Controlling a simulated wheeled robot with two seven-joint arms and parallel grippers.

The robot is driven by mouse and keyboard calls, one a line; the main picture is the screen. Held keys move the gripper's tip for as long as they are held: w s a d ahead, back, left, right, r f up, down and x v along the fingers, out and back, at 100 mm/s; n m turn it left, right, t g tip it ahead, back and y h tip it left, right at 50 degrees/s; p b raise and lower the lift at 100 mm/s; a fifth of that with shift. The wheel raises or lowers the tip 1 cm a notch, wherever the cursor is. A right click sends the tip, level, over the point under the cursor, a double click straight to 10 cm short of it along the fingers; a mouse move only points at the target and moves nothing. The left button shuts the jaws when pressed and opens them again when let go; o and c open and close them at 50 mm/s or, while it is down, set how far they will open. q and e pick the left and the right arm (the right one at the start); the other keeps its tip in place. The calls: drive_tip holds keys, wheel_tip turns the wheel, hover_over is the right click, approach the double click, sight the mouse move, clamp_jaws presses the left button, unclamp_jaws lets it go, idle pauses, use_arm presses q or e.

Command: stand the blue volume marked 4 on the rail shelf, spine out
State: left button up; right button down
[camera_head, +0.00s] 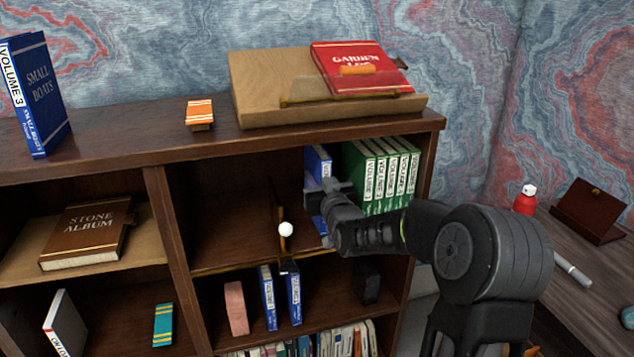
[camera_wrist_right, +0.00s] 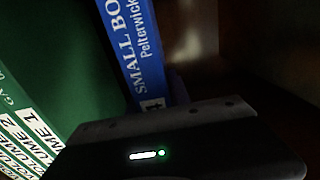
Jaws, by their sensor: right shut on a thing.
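The blue volume (camera_head: 318,163) stands about upright on the upper right shelf, left of a row of green volumes (camera_head: 378,170). My right gripper (camera_head: 325,197) is at its front and shut on it, hiding the middle of the book. In the right wrist view the blue spine (camera_wrist_right: 143,50) faces the camera and reads "SMALL BO… Pelterwick", with a partly hidden white label low on it. Green volumes (camera_wrist_right: 45,60) are close beside it. The shelf has a thin brass rail (camera_head: 235,264) along its front. My left gripper is not in view.
A bookend-like piece with a white knob (camera_head: 286,229) stands left of the blue volume, with free shelf room further left. Blue volume 3 (camera_head: 40,95) stands on the top at left. A wooden stand (camera_head: 262,75) holds a red book (camera_head: 350,55).

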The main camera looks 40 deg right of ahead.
drive_tip(key=shift+f, duration=0.4)
drive_tip(key=shift+f, duration=0.1)
drive_tip(key=c, duration=1.2)
unclamp_jaws()
drive_tip(key=shift+r, duration=0.2)
drive_tip(key=v, duration=1.2)
drive_tip(key=shift+f, duration=0.15)
